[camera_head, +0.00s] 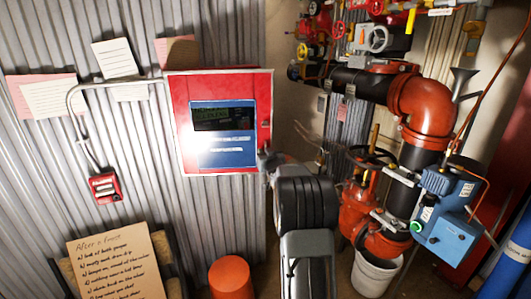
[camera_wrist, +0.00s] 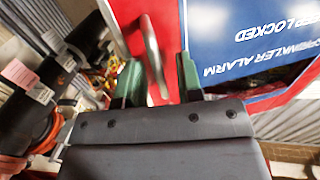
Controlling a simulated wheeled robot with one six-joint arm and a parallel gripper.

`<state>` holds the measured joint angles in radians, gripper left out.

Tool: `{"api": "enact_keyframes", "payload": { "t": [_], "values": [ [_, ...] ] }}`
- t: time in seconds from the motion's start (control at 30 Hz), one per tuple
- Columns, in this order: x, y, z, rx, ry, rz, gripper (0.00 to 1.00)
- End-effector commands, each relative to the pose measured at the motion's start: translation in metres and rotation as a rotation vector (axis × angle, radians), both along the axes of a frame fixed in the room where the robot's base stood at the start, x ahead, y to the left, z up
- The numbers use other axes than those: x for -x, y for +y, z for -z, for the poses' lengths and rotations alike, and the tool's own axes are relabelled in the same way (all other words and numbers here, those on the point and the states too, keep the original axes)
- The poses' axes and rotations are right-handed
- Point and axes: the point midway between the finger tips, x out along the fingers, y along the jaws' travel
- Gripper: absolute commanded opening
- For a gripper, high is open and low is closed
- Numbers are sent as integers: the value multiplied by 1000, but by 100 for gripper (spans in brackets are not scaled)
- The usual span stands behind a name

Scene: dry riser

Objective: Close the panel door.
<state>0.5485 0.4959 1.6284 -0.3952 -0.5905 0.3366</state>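The red panel (camera_head: 183,120) is on the corrugated wall, left of centre in the head view. Its door carries a dark display (camera_head: 222,118) and a blue label (camera_head: 215,150). I cannot tell how far the door stands from its frame. My gripper (camera_head: 264,158) is at the door's lower right edge. In the wrist view, the red door (camera_wrist: 125,12) fills the upper right. The green fingers of my gripper (camera_wrist: 158,66) are apart, with a grey metal handle (camera_wrist: 152,50) between them. Whether either finger touches the handle is unclear.
Red pipes (camera_head: 425,105) and valves crowd the right side, with a blue box (camera_head: 447,222) and white bucket (camera_head: 377,272) below. A red call point (camera_head: 104,187) hangs left of the panel. A handwritten board (camera_head: 120,265) stands at lower left beside an orange cylinder (camera_head: 231,278).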

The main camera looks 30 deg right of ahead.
Motion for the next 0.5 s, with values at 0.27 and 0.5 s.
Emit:
{"api": "enact_keyframes", "payload": {
  "t": [0.27,0.5],
  "values": [
    [-5,-2,0,0,0,0,33],
    [-5,-2,0,0,0,0,25]
  ]
}}
